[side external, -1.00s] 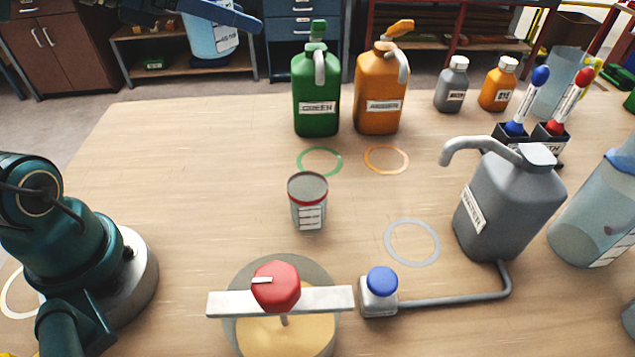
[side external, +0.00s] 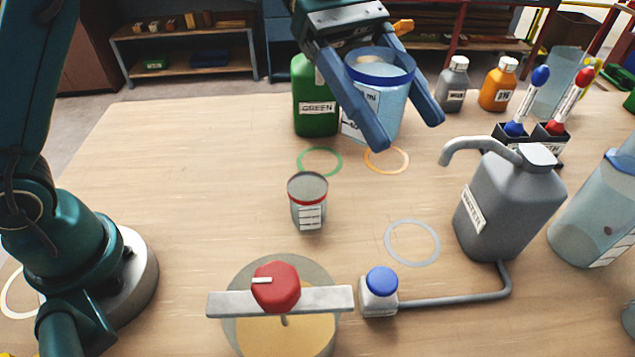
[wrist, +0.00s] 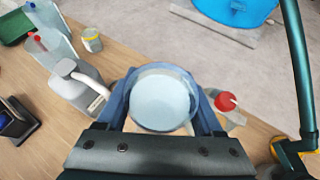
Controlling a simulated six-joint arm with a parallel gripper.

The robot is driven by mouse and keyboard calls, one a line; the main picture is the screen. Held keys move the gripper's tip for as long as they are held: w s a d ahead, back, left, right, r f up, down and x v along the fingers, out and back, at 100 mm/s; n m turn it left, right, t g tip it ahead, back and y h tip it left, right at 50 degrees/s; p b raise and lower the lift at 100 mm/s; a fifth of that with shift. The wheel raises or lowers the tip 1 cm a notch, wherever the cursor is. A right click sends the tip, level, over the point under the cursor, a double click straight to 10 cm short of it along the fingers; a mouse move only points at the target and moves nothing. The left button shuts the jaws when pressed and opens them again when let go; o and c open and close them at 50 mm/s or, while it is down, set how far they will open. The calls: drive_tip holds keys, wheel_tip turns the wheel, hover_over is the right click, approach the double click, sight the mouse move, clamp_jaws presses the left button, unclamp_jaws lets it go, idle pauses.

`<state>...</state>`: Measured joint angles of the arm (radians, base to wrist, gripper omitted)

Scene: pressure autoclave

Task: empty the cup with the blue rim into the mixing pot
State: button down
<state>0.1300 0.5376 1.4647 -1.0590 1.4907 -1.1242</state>
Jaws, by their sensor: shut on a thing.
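The cup with the blue rim (side external: 379,68) is clear, with a white label, and is held roughly upright above the table. My gripper (side external: 404,130) is shut on it, with one blue finger on each side. In the wrist view the cup (wrist: 163,100) shows pale bluish-white contents. The mixing pot (side external: 238,275) stands at the front of the table with yellowish contents inside. A pale bar (side external: 330,298) with a red knob (side external: 275,287) lies across the pot's top. The held cup is behind and to the right of the pot, well apart from it.
A green jug (side external: 316,105) is at the back. A grey jug (side external: 508,205) and a blue-capped valve (side external: 380,285) with a pipe are at right. The left middle of the table is clear.

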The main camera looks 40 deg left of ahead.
drive_tip(key=s+d+f+m+g+y, duration=0.3)
drive_tip(key=s+d+f+m+g, duration=0.2)
drive_tip(key=s+d+f, duration=0.4)
drive_tip(key=shift+s+d+f+m, duration=0.2)
drive_tip(key=shift+s+d+m, duration=0.2)
drive_tip(key=shift+s+d, duration=0.3)
drive_tip(key=shift+a, duration=0.2)
wheel_tip(320, 180, up, 7)
drive_tip(key=s+a+m+t+h, duration=0.1)
drive_tip(key=s+a+m+h, duration=0.1)
drive_tip(key=a+m+h, duration=0.1)
drive_tip(key=shift+s+m, duration=0.15)
drive_tip(key=shift+m, duration=0.25)
idle(0.6)
drive_tip(key=shift+f, duration=0.15)
